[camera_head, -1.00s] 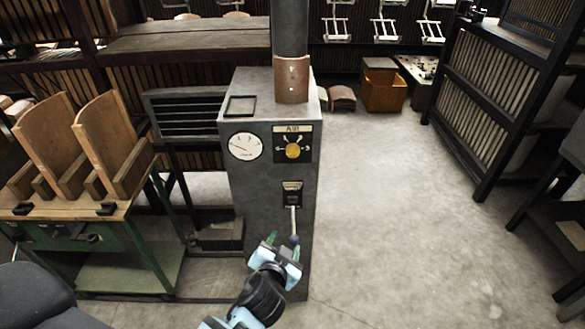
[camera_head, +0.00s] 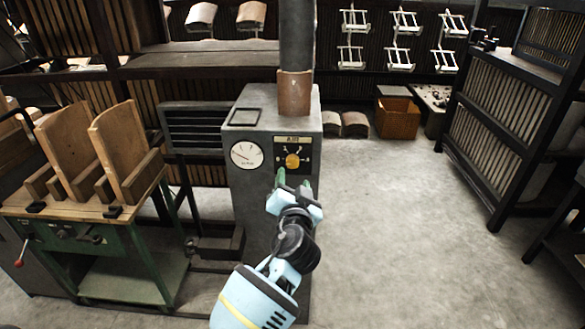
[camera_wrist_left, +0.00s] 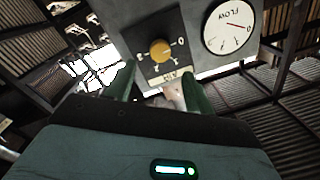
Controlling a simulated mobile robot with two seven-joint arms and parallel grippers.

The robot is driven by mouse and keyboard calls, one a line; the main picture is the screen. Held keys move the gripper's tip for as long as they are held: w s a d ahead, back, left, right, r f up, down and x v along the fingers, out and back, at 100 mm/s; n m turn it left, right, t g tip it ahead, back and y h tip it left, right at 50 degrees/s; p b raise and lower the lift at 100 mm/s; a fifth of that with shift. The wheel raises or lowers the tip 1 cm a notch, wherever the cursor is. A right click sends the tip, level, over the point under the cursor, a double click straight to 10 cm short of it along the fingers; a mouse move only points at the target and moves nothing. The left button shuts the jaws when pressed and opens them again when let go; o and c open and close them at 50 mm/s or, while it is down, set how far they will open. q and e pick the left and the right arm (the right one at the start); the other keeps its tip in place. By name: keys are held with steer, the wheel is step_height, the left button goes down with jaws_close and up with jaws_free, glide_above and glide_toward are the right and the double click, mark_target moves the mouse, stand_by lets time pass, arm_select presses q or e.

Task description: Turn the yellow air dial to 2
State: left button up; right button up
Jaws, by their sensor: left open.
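The yellow air dial (camera_head: 292,161) sits on a black plate on the front of a grey machine cabinet (camera_head: 262,210), under an "AIR" label. In the left wrist view the dial (camera_wrist_left: 160,51) appears upside down, with a 0 at one side of its scale; its exact setting is too small to tell. My left gripper (camera_head: 294,183) is open, just below the dial in the head view. In the left wrist view its green fingers (camera_wrist_left: 165,88) stand apart, pointing toward the dial plate, with nothing between them. The lower lever is hidden behind my arm. My right gripper is not in view.
A round white flow gauge (camera_head: 247,155) is left of the dial. A pipe (camera_head: 296,40) rises from the cabinet top. A green workbench (camera_head: 100,235) with wooden pieces stands left. Open floor (camera_head: 390,230) lies right of the cabinet, before a dark rack (camera_head: 505,120).

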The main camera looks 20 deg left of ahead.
mark_target(293, 164)
arm_select(q)
steer(key=shift+x, duration=3.4)
steer(key=shift+c, duration=1)
steer(key=c, duration=0.8)
steer(key=shift+o, duration=0.2)
